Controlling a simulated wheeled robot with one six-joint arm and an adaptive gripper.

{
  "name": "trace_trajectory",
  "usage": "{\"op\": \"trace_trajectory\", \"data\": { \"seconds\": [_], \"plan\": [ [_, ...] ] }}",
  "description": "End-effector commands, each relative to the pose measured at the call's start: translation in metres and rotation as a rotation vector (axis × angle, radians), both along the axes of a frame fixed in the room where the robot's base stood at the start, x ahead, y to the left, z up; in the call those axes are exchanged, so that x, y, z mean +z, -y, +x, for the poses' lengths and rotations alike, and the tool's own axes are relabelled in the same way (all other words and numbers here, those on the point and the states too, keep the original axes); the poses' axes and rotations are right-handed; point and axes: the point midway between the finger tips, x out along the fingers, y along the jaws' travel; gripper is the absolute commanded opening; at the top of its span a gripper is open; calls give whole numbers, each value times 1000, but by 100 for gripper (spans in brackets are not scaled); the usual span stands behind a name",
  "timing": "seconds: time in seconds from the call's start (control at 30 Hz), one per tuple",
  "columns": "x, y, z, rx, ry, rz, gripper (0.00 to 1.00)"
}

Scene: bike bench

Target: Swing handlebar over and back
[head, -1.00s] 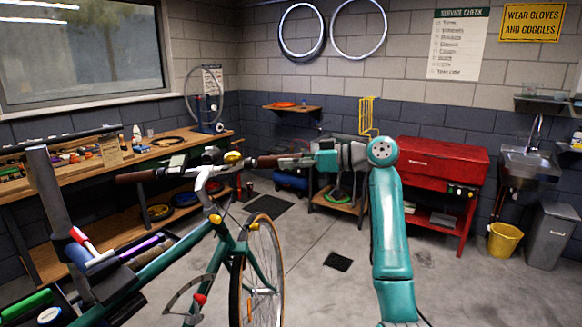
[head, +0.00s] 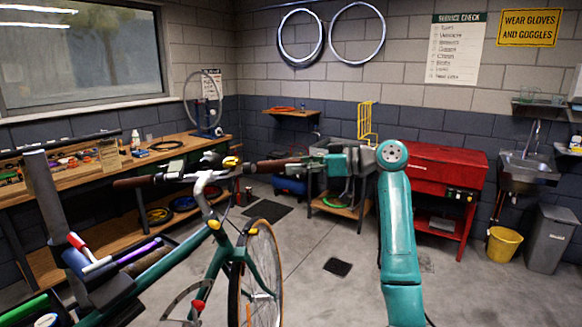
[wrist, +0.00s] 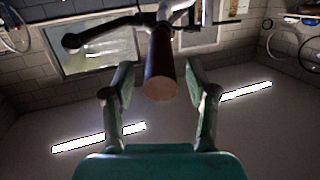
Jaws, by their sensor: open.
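The bicycle handlebar (head: 205,176) spans the front of a teal bike (head: 203,265), with a brown grip at each end. The left-hand grip (head: 133,182) is free. My gripper (head: 305,160) is at the end of the right-hand grip (head: 272,165). In the wrist view, my gripper (wrist: 160,95) is open, its fingers standing either side of this brown grip (wrist: 160,72). Gaps show on both sides, and the grip's round end faces my palm. The fingertips are small and partly merged with the bar in the head view.
A wooden workbench (head: 180,152) with tools runs along the left wall. A red cabinet (head: 440,168) and a small stand (head: 340,205) are behind my arm. A yellow bucket (head: 503,245) stands at right. The floor right of the front wheel (head: 262,275) is largely clear.

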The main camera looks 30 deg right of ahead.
Motion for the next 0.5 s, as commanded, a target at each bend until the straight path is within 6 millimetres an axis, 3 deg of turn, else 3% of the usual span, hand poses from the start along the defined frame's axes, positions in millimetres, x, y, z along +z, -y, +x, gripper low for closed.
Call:
{"op": "trace_trajectory", "data": {
  "seconds": [0.23,0.5],
  "plan": [
    [8,36,-37,-3,1,-1,58],
    [14,60,-64,0,0,0,58]
  ]
}}
